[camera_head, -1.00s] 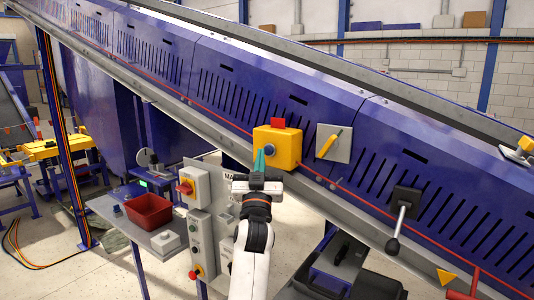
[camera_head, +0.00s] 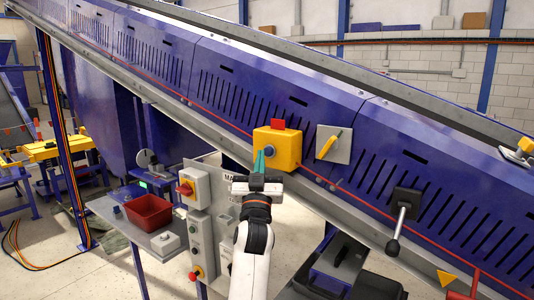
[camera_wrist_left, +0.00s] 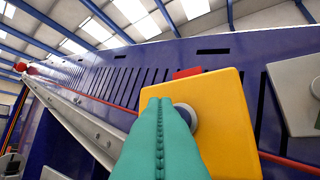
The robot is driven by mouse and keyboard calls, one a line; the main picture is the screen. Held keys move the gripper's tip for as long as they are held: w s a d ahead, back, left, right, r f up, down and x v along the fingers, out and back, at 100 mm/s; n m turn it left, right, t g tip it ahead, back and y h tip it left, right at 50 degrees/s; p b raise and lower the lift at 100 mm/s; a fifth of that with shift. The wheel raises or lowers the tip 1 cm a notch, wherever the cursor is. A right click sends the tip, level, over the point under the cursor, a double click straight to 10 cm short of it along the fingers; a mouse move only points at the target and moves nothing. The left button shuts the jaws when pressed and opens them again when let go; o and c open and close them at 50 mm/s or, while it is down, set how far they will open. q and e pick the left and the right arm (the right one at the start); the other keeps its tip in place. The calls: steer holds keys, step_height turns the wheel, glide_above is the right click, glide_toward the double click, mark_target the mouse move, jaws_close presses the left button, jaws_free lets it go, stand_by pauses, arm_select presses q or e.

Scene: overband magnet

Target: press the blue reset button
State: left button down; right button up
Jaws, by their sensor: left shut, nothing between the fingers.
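The blue reset button (camera_head: 269,151) sits on the left-facing side of a yellow box (camera_head: 285,150) with a red block on top, mounted on the sloping purple conveyor side. In the left wrist view the round button (camera_wrist_left: 188,116) shows grey-blue on the yellow box (camera_wrist_left: 228,120), partly hidden behind my fingers. My left gripper (camera_head: 259,161) has its teal fingers shut and empty, pointing up at the button. The fingertips also show in the left wrist view (camera_wrist_left: 158,104), close beside the button; I cannot tell whether they touch it. My right gripper is not in view.
A grey plate with a yellow handle (camera_head: 330,145) is right of the box. A black-handled lever (camera_head: 398,225) is further right. A red cable runs along the purple conveyor (camera_head: 240,75). Below left are a switch panel (camera_head: 196,188) and a red bin (camera_head: 148,211).

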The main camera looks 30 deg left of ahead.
arm_select(q)
steer(key=shift+w, duration=0.15)
stand_by(0.7)
steer(key=shift+w+b, duration=0.3)
steer(key=shift+w+b, duration=0.45)
stand_by(0.7)
stand_by(0.4)
steer(key=shift+s+p, duration=0.5)
steer(key=shift+s, duration=0.4)
steer(key=s+p, duration=0.1)
steer(key=s, duration=0.1)
steer(key=s+p, duration=0.1)
steer(key=s, duration=0.2)
steer(key=shift+a, duration=0.2)
